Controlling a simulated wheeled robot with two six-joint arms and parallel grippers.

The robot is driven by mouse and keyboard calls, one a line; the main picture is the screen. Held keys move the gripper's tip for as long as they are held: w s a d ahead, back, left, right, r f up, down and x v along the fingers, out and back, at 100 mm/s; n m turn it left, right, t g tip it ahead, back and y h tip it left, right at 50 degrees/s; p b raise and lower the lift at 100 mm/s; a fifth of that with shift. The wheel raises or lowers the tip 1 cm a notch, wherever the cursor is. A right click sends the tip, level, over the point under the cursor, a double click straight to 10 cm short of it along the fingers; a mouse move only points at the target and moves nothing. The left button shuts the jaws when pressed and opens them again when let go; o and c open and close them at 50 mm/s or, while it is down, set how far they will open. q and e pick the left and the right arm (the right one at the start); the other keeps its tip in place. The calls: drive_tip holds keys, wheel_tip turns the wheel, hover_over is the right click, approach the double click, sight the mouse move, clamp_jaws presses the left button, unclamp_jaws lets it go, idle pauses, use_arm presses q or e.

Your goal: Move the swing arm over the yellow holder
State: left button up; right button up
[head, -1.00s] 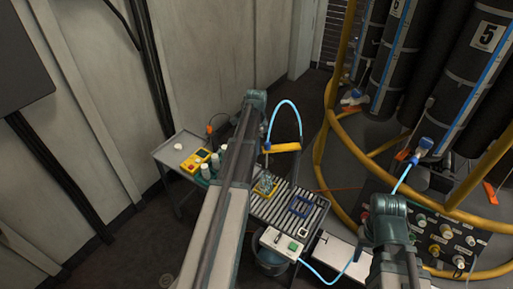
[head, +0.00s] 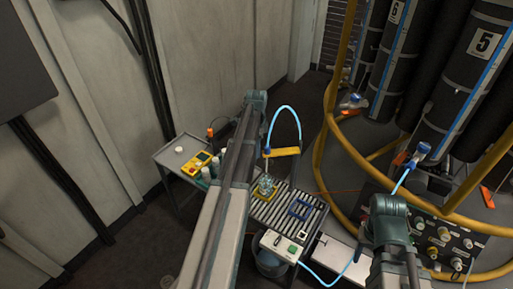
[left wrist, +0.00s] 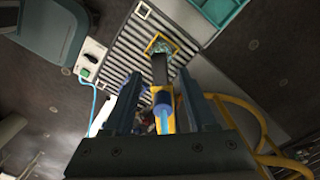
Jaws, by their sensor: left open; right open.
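The yellow swing arm (head: 285,151) stands above the roller table, with a blue fitting (head: 266,153) and a light-blue hose at its left end. The yellow holder (head: 264,191) lies below that end on the rollers, with clear glass-like pieces in it. In the left wrist view, my left gripper (left wrist: 163,95) is open, its fingers on either side of the blue fitting (left wrist: 163,101); I cannot tell whether they touch it. The holder (left wrist: 150,50) shows beyond. My left forearm hides this gripper in the head view.
A grey side table (head: 168,157) carries a yellow device (head: 193,168) and white bottles. A control box (head: 282,245) is at the front. Yellow railing (head: 325,150) and dark cylinders stand at the right.

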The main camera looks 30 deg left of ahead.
use_arm(q)
wheel_tip(320, 180, up, 12)
drive_tip(key=p, duration=1)
drive_tip(key=shift+f+p, duration=0.15)
drive_tip(key=shift+p, duration=0.2)
drive_tip(key=shift+d, duration=0.15)
drive_tip(key=s+d+f+n+b, duration=0.15)
drive_tip(key=s+d, duration=0.25)
drive_tip(key=d, duration=0.7)
drive_tip(key=s+d+f+n+b, duration=0.1)
drive_tip(key=s+d+f+b, duration=0.15)
drive_tip(key=d, duration=0.85)
drive_tip(key=s+d+f+n+y+b, duration=0.1)
drive_tip(key=s+d+f+n+b, duration=0.2)
drive_tip(key=s+d, duration=1.1)
drive_tip(key=shift+s+d, duration=0.25)
drive_tip(key=shift+d, duration=0.65)
